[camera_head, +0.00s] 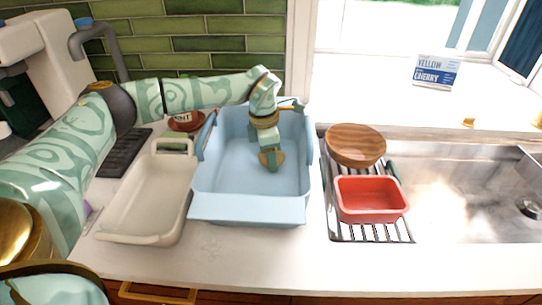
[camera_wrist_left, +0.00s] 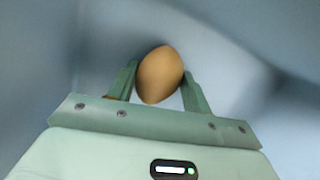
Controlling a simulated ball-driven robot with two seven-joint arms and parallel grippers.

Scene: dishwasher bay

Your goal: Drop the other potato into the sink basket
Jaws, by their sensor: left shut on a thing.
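My left gripper (camera_head: 269,150) reaches down into the light blue tub (camera_head: 247,208) in the middle of the counter. It is shut on a brown potato (camera_wrist_left: 160,75), which shows between the two green fingers in the left wrist view. In the head view the potato (camera_head: 271,161) is a small brown shape at the fingertips, inside the tub's walls. I cannot tell whether it touches the tub floor. No other potato shows. A dark slatted rack (camera_head: 371,234) lies at the left end of the steel sink (camera_head: 455,200). My right gripper is not in view.
A red tub (camera_head: 370,200) and a brown wooden bowl (camera_head: 356,143) stand on the rack. An empty cream tray (camera_head: 143,206) is left of the blue tub. A small red dish (camera_head: 186,122) sits behind. The sink's right side is clear.

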